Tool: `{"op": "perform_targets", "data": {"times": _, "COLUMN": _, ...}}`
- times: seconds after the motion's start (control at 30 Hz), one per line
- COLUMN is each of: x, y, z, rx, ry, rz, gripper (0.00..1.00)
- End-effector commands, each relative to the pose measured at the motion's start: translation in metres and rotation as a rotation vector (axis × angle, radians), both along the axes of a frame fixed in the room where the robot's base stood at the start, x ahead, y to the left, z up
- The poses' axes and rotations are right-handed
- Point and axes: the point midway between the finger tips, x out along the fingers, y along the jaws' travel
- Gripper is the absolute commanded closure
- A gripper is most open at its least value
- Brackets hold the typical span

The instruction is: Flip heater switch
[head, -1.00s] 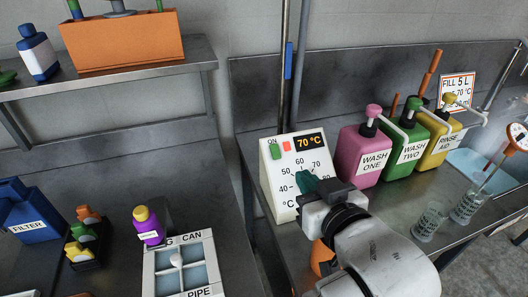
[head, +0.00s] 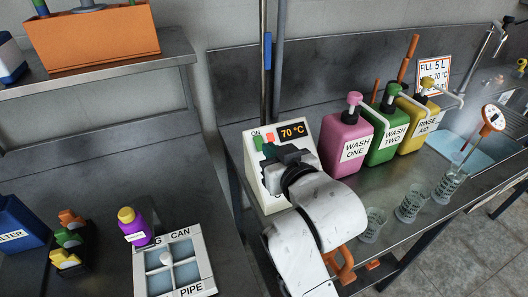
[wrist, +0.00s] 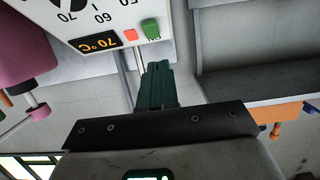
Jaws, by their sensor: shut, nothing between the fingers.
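The white heater control box (head: 304,163) stands at the left end of the steel counter. My gripper (head: 269,151) is shut and empty, just below the switches, and covers much of the dial.
Pink (head: 346,130), green (head: 387,135) and yellow (head: 412,121) pump bottles stand right of the box. Clear beakers (head: 410,205) stand near the counter's front edge. On the left bench are a purple bottle (head: 136,229) and a divided tray (head: 205,246). A vertical pipe (head: 267,60) rises behind the box.

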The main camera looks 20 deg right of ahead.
Motion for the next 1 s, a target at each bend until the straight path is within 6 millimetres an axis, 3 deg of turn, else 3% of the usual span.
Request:
{"op": "perform_targets", "data": {"times": 0.1, "x": 0.023, "y": 0.0, "z": -0.004, "rx": 0.0, "ry": 0.0, "rz": 0.0, "gripper": 1.0}}
{"op": "perform_targets", "data": {"times": 0.3, "x": 0.037, "y": 0.0, "z": -0.03, "rx": -0.001, "ry": 0.003, "rz": 0.0, "gripper": 1.0}}
{"op": "perform_targets", "data": {"times": 1.0, "x": 0.044, "y": 0.0, "z": -0.048, "rx": 0.0, "ry": -0.025, "rz": -0.001, "gripper": 1.0}}
